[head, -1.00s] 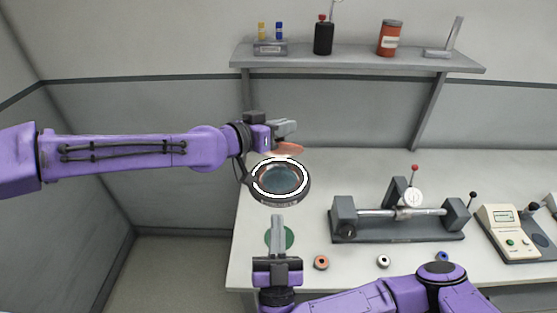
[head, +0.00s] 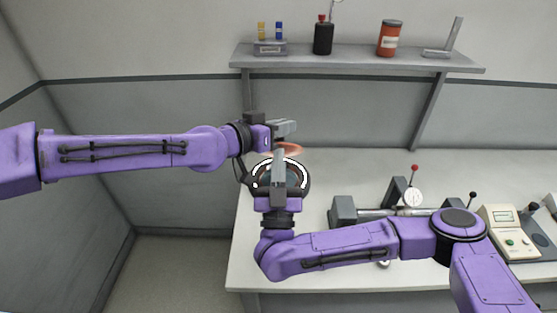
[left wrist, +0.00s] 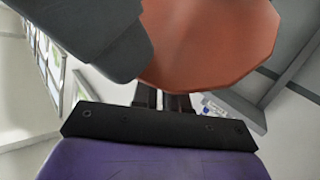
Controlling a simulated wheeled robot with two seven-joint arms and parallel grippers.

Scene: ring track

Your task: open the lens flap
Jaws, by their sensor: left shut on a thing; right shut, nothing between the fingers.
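The round magnifier lens (head: 259,187) with a lit white ring sits over the left part of the bench, its glass largely covered by my right gripper. An orange disc, seemingly the lens flap (head: 293,151), is tilted up at its back edge. My left gripper (head: 285,127) is shut on this flap; the left wrist view shows the orange flap (left wrist: 210,40) large beside a grey finger. My right gripper (head: 279,154) is shut and empty, reaching over the lens with its tips close to the flap; whether they touch it I cannot tell.
A grey bench fixture with a dial gauge (head: 412,197) stands right of the lens, partly hidden by my right arm. A beige meter (head: 508,232) is at the far right. A shelf (head: 350,64) with bottles hangs behind. The bench behind the fixture is clear.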

